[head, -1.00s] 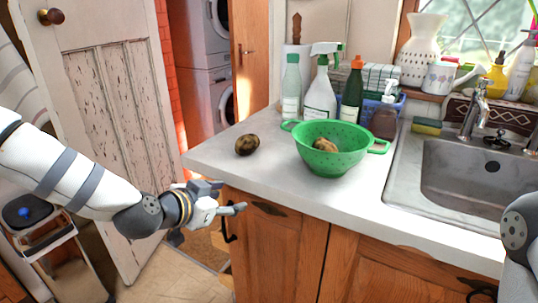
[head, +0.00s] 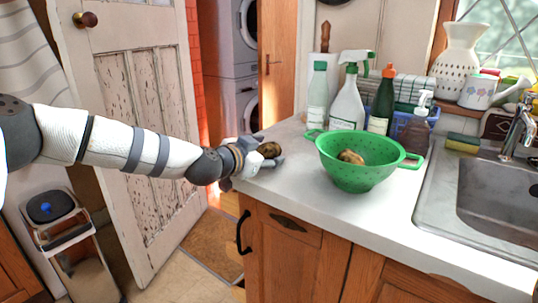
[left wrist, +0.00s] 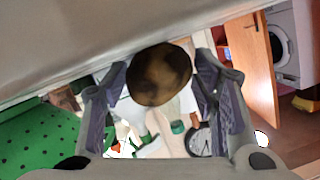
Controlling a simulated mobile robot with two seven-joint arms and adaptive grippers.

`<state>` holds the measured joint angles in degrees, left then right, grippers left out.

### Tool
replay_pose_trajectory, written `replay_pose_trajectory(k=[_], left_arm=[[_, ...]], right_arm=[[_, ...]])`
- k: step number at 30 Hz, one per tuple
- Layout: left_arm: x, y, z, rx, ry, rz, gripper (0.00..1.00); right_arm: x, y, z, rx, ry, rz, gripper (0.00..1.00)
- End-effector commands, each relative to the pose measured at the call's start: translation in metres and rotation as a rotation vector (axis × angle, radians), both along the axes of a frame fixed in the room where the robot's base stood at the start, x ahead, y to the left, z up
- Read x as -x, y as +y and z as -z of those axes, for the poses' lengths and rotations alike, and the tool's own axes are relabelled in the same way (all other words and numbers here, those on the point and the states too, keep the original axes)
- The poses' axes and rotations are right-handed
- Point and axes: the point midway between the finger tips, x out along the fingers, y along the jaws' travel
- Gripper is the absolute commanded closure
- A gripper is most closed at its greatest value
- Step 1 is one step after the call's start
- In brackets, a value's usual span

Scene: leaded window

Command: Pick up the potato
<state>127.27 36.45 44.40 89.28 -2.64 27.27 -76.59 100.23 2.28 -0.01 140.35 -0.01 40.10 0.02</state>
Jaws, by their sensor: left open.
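A brown potato (head: 269,150) lies on the white counter near its left corner. My left gripper (head: 264,151) is at the potato, low over the counter edge. In the left wrist view the potato (left wrist: 160,74) sits between the two open fingers (left wrist: 163,95), with gaps on both sides. Another potato-like brown thing (head: 350,157) lies inside the green colander (head: 357,177). My right gripper is not in view.
The green colander stands to the right of the left gripper. Spray and soap bottles (head: 347,105) stand behind it, and the sink (head: 490,200) is at the right. A bin (head: 75,240) and a worn door (head: 145,130) are at the left.

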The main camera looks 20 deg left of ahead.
Motion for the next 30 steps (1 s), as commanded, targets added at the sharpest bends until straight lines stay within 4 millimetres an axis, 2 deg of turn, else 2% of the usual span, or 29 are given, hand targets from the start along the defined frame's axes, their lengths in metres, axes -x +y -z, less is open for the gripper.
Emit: replay_pose_trajectory(k=[3, 8, 16, 19, 22, 24, 30], left_arm=[[0.001, 0.0, -0.001, -0.001, 0.0, 0.0, 0.49], [0.001, 0.0, -0.002, -0.001, -0.001, 0.001, 0.85], [0.001, 0.0, -0.003, -0.001, -0.003, 0.0, 0.86], [0.001, 0.0, -0.011, -0.002, -0.006, 0.001, 0.86], [0.001, -0.001, -0.03, -0.003, -0.013, 0.002, 0.86], [0.006, -0.001, -0.05, -0.003, -0.017, 0.003, 0.86], [0.056, -0.006, -0.116, -0.004, -0.034, 0.004, 0.86]], right_arm=[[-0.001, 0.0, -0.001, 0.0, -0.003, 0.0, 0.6], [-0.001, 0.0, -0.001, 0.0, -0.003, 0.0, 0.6], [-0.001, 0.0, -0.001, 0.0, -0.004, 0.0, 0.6], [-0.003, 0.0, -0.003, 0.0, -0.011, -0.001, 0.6], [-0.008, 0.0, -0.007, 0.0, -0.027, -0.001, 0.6], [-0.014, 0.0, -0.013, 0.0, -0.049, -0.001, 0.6], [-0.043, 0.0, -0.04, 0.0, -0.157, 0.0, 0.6]])
